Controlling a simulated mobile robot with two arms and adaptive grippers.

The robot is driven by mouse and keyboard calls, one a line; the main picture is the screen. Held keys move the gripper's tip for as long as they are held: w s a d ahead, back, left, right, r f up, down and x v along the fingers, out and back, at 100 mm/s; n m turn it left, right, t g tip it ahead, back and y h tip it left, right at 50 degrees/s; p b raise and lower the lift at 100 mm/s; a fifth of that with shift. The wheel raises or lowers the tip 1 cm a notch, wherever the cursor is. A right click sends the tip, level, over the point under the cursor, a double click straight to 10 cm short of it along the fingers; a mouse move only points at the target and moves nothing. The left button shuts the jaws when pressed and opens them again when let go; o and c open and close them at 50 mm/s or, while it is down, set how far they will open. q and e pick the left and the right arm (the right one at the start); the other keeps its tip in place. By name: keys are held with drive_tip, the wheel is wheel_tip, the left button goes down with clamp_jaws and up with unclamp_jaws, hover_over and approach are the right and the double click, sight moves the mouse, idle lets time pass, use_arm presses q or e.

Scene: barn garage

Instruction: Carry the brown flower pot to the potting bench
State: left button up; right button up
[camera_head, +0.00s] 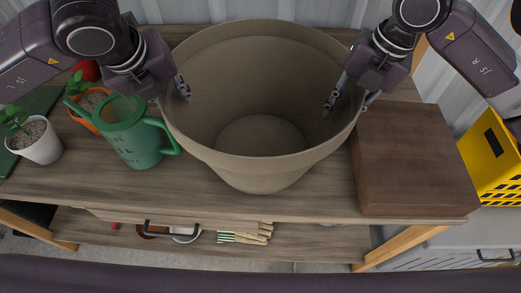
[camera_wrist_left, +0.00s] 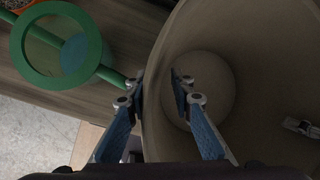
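The large brown flower pot (camera_head: 260,172) stands upright and empty, seemingly resting on the wooden potting bench (camera_head: 330,205). Its wall also fills the right of the left wrist view (camera_wrist_left: 235,45). My left gripper (camera_head: 168,92) is at the pot's left rim, one finger inside and one outside. In the left wrist view its fingers (camera_wrist_left: 160,85) stand apart with a gap around the rim. My right gripper (camera_head: 350,101) straddles the right rim the same way, with its fingers apart. The pot's underside is hidden.
A green watering can (camera_head: 133,140) stands close left of the pot and under my left gripper (camera_wrist_left: 25,72). Small potted plants (camera_head: 40,142) stand further left. A dark wooden box (camera_head: 412,155) sits close right. A yellow crate (camera_head: 495,160) is beyond the bench's right end.

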drive_tip(key=shift+r, duration=0.1)
use_arm(q)
drive_tip(key=v, duration=1.1)
drive_tip(key=shift+s+r, duration=0.25)
drive_tip(key=shift+r, duration=0.1)
use_arm(e)
drive_tip(key=v, duration=1.2)
